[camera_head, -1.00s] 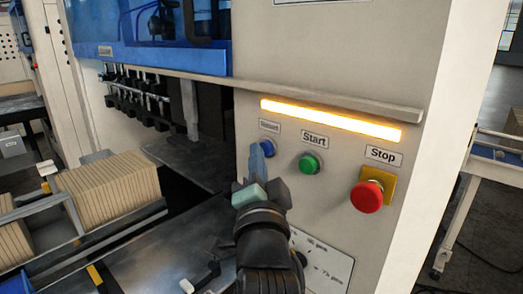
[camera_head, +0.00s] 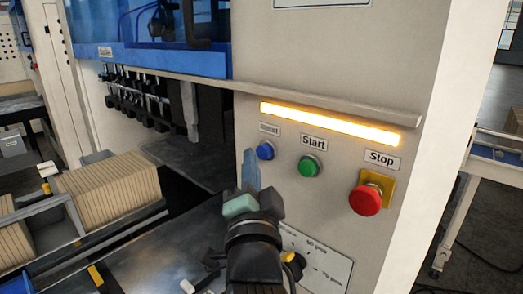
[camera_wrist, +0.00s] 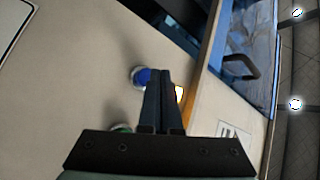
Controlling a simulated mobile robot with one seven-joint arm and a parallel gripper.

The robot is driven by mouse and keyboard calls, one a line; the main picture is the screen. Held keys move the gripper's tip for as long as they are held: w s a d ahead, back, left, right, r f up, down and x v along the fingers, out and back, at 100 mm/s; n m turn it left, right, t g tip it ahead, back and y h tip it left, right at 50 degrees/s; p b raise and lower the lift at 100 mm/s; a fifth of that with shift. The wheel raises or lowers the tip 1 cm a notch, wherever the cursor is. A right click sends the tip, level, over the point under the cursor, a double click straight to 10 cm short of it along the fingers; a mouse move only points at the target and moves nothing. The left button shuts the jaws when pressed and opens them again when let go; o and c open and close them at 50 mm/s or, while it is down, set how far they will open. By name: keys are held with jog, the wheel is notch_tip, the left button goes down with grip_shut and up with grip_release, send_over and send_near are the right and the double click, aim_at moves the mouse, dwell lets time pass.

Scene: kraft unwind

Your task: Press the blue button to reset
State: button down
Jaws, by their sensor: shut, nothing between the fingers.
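The blue button (camera_head: 265,151) is on the beige machine panel, under a small label, left of the green Start button (camera_head: 311,166). My gripper (camera_head: 251,165) is shut and empty, its fingertips just below and left of the blue button in the head view. In the wrist view the blue button (camera_wrist: 141,76) shows just left of the shut fingertips (camera_wrist: 162,74). I cannot tell whether the fingers touch the panel.
A red Stop button (camera_head: 366,199) on a yellow plate is at the right of the panel. A glowing amber light bar (camera_head: 330,122) under a ledge (camera_head: 300,93) runs above the buttons. Stacks of brown cartons (camera_head: 108,190) stand at the left.

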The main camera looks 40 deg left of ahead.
jog(key=shift+s, duration=0.1)
jog(key=s, duration=0.1)
jog(key=s+p, duration=0.1)
jog(key=s, duration=0.1)
jog(key=s+p, duration=0.1)
jog(key=s, duration=0.1)
jog(key=shift+a, duration=0.25)
jog(key=shift+w, duration=0.1)
dwell(0.7)
jog(key=w+d+r+n+t+h+b, duration=0.1)
jog(key=d+r+t+h+b, duration=0.2)
jog(key=d+r, duration=0.4)
jog(key=w+d+r+n+t+h+b, duration=0.15)
jog(key=d+r+t, duration=0.25)
jog(key=d, duration=0.5)
jog(key=s+d+r+t+h+b, duration=0.1)
jog(key=s+d+r+t+h, duration=0.1)
jog(key=d, duration=0.5)
jog(key=s+d+r+n+t+h, duration=0.1)
jog(key=s+d+r+t+h, duration=0.1)
jog(key=s+d+r+h, duration=0.2)
notch_tip(320, 180, up, 2)
jog(key=d+h, duration=0.2)
jog(key=shift+s+d+t+h+b, duration=0.3)
jog(key=shift+d+h+b, duration=0.05)
